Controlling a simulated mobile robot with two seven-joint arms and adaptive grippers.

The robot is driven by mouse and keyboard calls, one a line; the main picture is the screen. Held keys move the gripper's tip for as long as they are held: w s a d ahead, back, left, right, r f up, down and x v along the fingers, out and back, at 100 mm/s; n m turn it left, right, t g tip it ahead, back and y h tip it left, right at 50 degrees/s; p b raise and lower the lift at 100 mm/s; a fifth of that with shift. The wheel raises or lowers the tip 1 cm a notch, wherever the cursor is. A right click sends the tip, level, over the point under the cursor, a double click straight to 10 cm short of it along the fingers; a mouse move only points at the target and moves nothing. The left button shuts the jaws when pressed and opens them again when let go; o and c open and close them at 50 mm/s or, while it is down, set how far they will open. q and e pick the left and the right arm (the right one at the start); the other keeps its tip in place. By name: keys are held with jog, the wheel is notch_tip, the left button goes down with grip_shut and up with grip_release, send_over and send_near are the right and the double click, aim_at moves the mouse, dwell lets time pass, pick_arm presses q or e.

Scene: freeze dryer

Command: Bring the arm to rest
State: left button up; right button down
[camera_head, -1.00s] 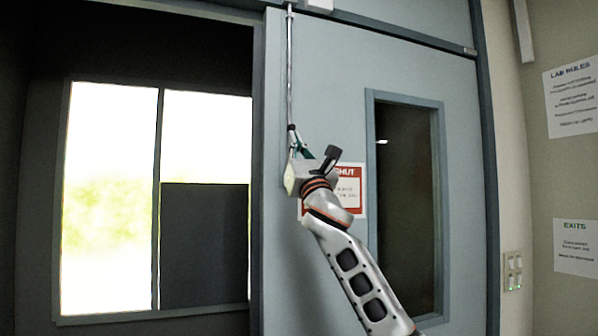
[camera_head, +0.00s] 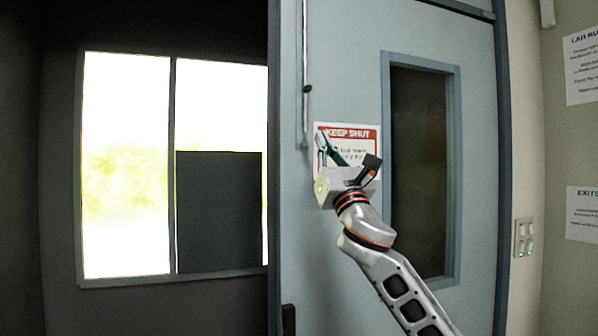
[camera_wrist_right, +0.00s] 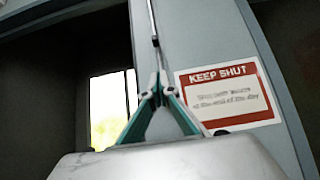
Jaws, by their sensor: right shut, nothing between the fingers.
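My right gripper (camera_head: 322,140) is raised in front of the grey-blue door (camera_head: 345,60), over the left part of the red and white KEEP SHUT sign (camera_head: 372,136). In the right wrist view its two green-edged fingers meet at the tips (camera_wrist_right: 158,82), shut with nothing between them. A thin vertical rod (camera_head: 305,60) runs down the door and its lower end is close to the fingertips; I cannot tell if they touch. The rod also shows in the right wrist view (camera_wrist_right: 153,25). My left gripper is not in view.
The door has a narrow dark window (camera_head: 418,170) on the right. A bright window (camera_head: 125,170) is in the dark wall at left. A switch panel (camera_head: 523,238) and paper notices (camera_head: 582,212) are on the right wall. A dark handle (camera_head: 288,319) is low on the door.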

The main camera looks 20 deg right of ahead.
jog(key=w+a+f+m+g+y, duration=0.1)
jog(key=w+f+m+g, duration=0.15)
jog(key=f, duration=0.95)
jog(key=w+a+f+m+g, duration=0.1)
jog(key=w+a+f+m, duration=0.15)
jog(key=f, duration=0.95)
jog(key=s+f+m+g, duration=0.2)
jog(key=f+m, duration=0.1)
jog(key=f, duration=0.6)
jog(key=s+a+f+m+g, duration=0.1)
jog(key=s+f+m, duration=0.15)
jog(key=f, duration=0.75)
jog(key=s+f+m+g, duration=0.15)
jog(key=f+m, duration=0.25)
jog(key=f, duration=0.5)
jog(key=s+a+f+m+g, duration=0.15)
jog(key=s+f+m, duration=0.35)
jog(key=s+f, duration=0.5)
jog(key=s+f+m+g, duration=0.35)
jog(key=s+f, duration=0.25)
jog(key=f, duration=0.7)
jog(key=s+f+m+g, duration=0.1)
jog(key=s+f+m, duration=0.3)
jog(key=s, duration=0.5)
jog(key=s+f+m+g, duration=0.2)
jog(key=s+f+m, duration=0.3)
jog(key=s+f, duration=0.3)
jog(key=shift+s+a+f+y, duration=0.15)
jog(key=shift+s+y, duration=0.25)
jog(key=shift+s, duration=0.65)
